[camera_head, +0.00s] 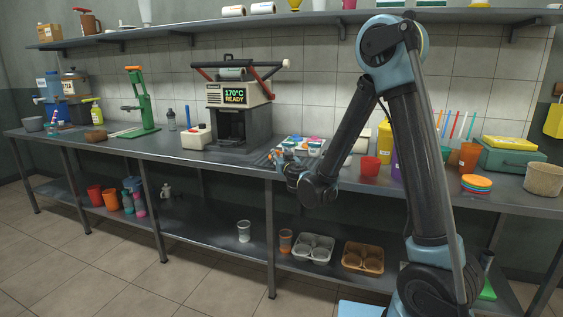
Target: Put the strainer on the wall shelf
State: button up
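The wall shelf (310,19) runs along the tiled wall at the top of the head view, with several items standing on it. I cannot make out a strainer anywhere in this view. My arm rises on the right and bends down to the counter's front edge. My gripper (279,158) is small and partly hidden by my wrist, near a tray of colourful items (302,145). I cannot tell whether its fingers are open or hold anything.
Cups and cup carriers (363,257) stand on the lower shelf. The counter's front left-middle is fairly clear.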

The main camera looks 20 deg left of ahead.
aim_at(278, 153)
jog(key=shift+f+x, duration=0.15)
jog(key=shift+x, duration=1.25)
jog(key=shift+f+x, duration=0.1)
jog(key=shift+x, duration=1.35)
jog(key=shift+s+a, duration=0.15)
grip_shut()
